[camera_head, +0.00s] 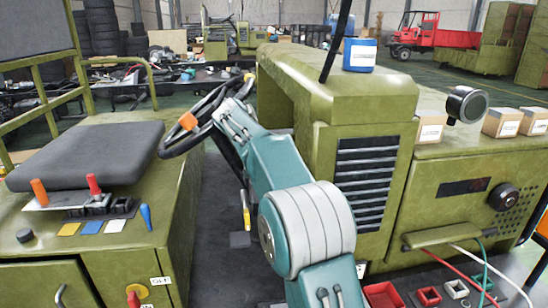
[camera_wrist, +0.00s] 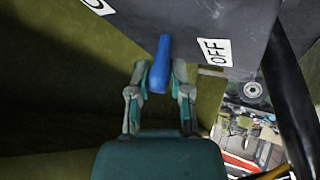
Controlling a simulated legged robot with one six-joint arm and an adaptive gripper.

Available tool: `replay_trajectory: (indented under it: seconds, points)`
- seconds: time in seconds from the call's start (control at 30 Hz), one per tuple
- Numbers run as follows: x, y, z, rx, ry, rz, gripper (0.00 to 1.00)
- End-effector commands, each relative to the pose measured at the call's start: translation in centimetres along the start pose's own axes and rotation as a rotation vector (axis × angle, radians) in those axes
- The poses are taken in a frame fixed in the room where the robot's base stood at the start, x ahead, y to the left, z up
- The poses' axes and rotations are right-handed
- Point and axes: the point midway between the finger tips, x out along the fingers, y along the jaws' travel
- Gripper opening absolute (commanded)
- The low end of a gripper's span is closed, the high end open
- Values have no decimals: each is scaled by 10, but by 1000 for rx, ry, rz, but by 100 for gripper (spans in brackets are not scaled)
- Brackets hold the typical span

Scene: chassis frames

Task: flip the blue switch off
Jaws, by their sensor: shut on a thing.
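The blue switch (camera_wrist: 162,52) is a short blue lever standing out from a dark grey panel (camera_wrist: 190,20) in the wrist view. My gripper (camera_wrist: 159,74) is shut on it, with one teal-and-grey finger on each side. A white OFF label (camera_wrist: 215,51) is to the right of the lever. Another label (camera_wrist: 99,5), partly cut off, is at the upper left. The lever points towards my wrist, between the two labels. In the head view my arm reaches up to the steering wheel (camera_head: 175,145); my fingers and this switch are hidden there.
A black seat (camera_head: 90,155) and a green console (camera_head: 130,245) with red, orange and blue levers are at the left. The green hood (camera_head: 345,85) rises close to the right of my arm. A dark post (camera_wrist: 290,90) runs down the wrist view's right side.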

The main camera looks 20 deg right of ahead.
Motion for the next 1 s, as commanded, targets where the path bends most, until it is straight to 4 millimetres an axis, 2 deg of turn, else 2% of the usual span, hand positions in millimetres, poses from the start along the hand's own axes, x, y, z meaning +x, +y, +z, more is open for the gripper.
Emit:
replay_trajectory:
  seconds: [0.3,0.77,0.8,0.83,0.87,1.0]
  points:
    - [0,-6,3,-44,41,82,0]
    - [0,-6,4,-49,44,91,0]
    - [0,-6,4,-49,44,91,43]
    - [0,-6,4,-49,44,92,56]
    - [0,-6,4,-49,45,92,61]
    - [-1,-5,3,-47,47,91,61]
